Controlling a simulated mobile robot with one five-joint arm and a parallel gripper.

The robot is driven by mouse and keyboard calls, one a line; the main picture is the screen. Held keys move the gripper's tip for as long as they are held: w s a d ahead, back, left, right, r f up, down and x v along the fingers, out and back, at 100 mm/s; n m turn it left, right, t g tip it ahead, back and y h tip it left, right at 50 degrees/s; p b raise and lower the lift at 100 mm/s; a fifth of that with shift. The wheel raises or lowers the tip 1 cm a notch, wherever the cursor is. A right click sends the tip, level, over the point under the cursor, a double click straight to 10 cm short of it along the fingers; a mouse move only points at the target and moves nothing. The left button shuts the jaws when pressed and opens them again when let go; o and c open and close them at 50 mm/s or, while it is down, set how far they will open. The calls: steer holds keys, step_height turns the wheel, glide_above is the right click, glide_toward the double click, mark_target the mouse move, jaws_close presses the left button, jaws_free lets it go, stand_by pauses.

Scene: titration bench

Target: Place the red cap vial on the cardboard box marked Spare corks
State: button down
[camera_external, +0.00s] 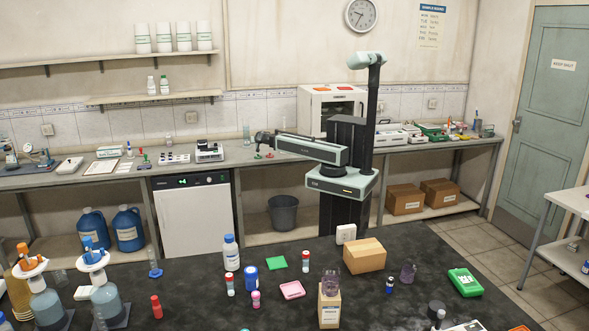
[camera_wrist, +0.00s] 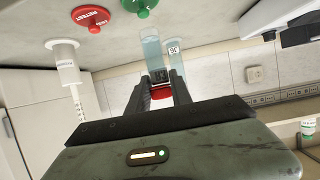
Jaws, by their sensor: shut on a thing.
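My gripper (camera_wrist: 160,78) is shut on the red cap vial, whose red part (camera_wrist: 160,93) shows between the fingers in the wrist view. The rest of the vial is hard to make out against the clear cylinders behind it. In the external view my gripper (camera_external: 261,138) is stretched left over the back counter, and the vial is too small to tell there. A closed cardboard box (camera_external: 365,257) and a smaller upright one (camera_external: 329,309) stand on the dark front bench. Two labelled boxes (camera_external: 404,200) (camera_external: 440,193) sit on the low shelf. I cannot read which is marked Spare corks.
Red (camera_wrist: 90,18) and green (camera_wrist: 140,6) knob-like items and clear cylinders (camera_wrist: 151,47) are close to my gripper.

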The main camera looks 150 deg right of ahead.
steer(key=s+a+f+m+g+y+b, duration=0.1)
steer(key=s+a, duration=0.2)
steer(key=s, duration=0.3)
steer(key=s+a+m+g+y, duration=0.1)
steer(key=s+a, duration=0.2)
steer(key=s, duration=0.4)
steer(key=s+d+f, duration=0.1)
steer(key=s+d, duration=0.2)
steer(key=d, duration=0.4)
steer(key=s+d+f+b, duration=0.1)
steer(key=s+d, duration=0.1)
steer(key=d, duration=0.5)
steer(key=shift+s+d, duration=0.2)
steer(key=shift+s, duration=0.2)
steer(key=f+b, duration=0.2)
steer(key=b, duration=0.1)
steer(key=f+b, duration=0.1)
steer(key=f, duration=0.1)
steer(key=shift+s+d, duration=0.15)
steer(key=shift+d, duration=0.15)
steer(key=shift+r, duration=0.3)
steer(key=shift+f, duration=0.25)
steer(key=c, duration=1.1)
jaws_free()
steer(key=shift+r, duration=0.1)
steer(key=shift+c, duration=0.2)
steer(key=shift+r, duration=0.1)
